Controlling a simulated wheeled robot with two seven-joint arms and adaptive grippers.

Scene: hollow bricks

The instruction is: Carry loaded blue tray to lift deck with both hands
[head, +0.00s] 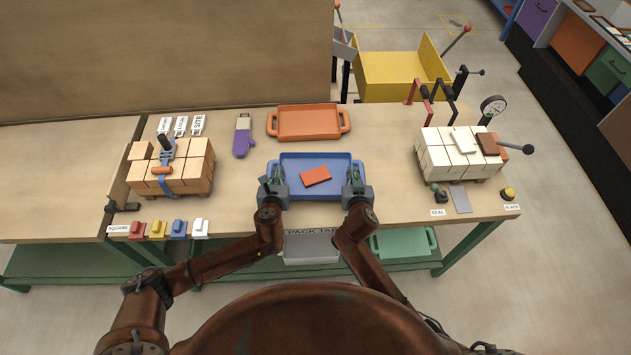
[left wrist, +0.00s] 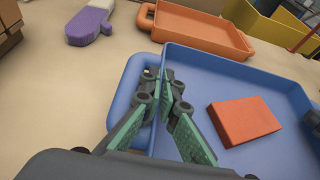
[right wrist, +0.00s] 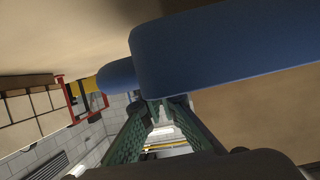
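The blue tray (head: 291,160) lies on the table in front of me, with a flat red-orange brick (head: 315,176) in it. My left gripper (head: 274,178) is at the tray's left end; in the left wrist view its fingers (left wrist: 165,90) straddle the left wall by the handle and look closed on it. My right gripper (head: 354,178) is at the right end. In the right wrist view its narrow-set fingertips (right wrist: 165,106) meet the tray's blue edge (right wrist: 230,45); the exact contact is partly hidden. The lift deck cannot be made out for certain.
An orange tray (head: 308,122) lies just behind the blue one. A strapped block stack (head: 180,175) stands left, a white brick stack (head: 445,160) right. A purple mitt (head: 242,138) lies left. A yellow bin (head: 400,75) stands behind the table. Table between blue tray and white stack is clear.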

